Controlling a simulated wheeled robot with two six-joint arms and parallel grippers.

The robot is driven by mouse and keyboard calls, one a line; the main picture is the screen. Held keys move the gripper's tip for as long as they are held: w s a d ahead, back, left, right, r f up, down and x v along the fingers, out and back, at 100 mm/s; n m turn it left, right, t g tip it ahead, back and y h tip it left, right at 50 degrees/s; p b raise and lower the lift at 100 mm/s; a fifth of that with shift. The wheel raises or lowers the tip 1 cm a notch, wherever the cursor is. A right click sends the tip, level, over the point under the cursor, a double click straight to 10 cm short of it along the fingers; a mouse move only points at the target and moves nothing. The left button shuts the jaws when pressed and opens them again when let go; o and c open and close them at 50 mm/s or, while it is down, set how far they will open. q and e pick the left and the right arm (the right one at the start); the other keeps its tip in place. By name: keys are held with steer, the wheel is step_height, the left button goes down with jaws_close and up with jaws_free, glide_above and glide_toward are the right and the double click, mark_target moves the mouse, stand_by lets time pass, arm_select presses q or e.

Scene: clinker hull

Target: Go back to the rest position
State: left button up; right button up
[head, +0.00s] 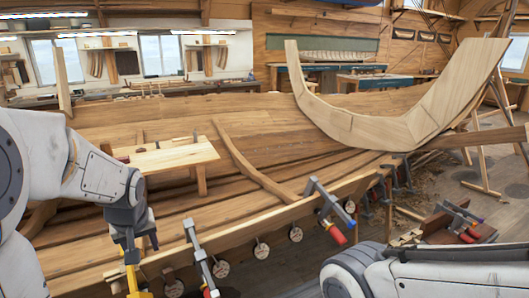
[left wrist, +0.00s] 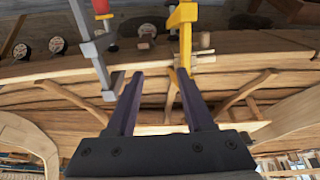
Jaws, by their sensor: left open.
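My left gripper (head: 130,250) hangs over the near edge of the wooden hull (head: 275,165), at the lower left of the head view. In the left wrist view its two dark fingers (left wrist: 159,75) stand apart, with nothing clearly held between them. A yellow clamp (left wrist: 183,22) is on the hull's edge just beyond the right-hand finger; I cannot tell whether they touch. Its yellow part also shows below the gripper in the head view (head: 138,283). My right arm shows at the bottom right of the head view, but its gripper is out of frame.
A grey clamp with a red handle (head: 200,258) grips the edge right of my left gripper, and another (head: 325,208) stands farther right. A small board (head: 167,157) lies across the hull. A large curved timber (head: 385,125) rises behind. More clamps (head: 458,222) lie at right.

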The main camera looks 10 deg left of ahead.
arm_select(q)
steer(key=s+d+f+m+g+h, duration=0.15)
steer(key=s+d+m, duration=0.35)
steer(key=d, duration=0.7)
steer(key=s+d+m+g+h, duration=0.15)
steer(key=s+d+m, duration=0.4)
steer(key=d, duration=0.65)
steer(key=s+d+m, duration=0.4)
steer(key=s, duration=0.5)
steer(key=shift+s+f+g+h, duration=0.15)
steer(key=shift+f+g+h, duration=0.15)
steer(key=shift+f+g, duration=0.15)
steer(key=shift+d, duration=0.1)
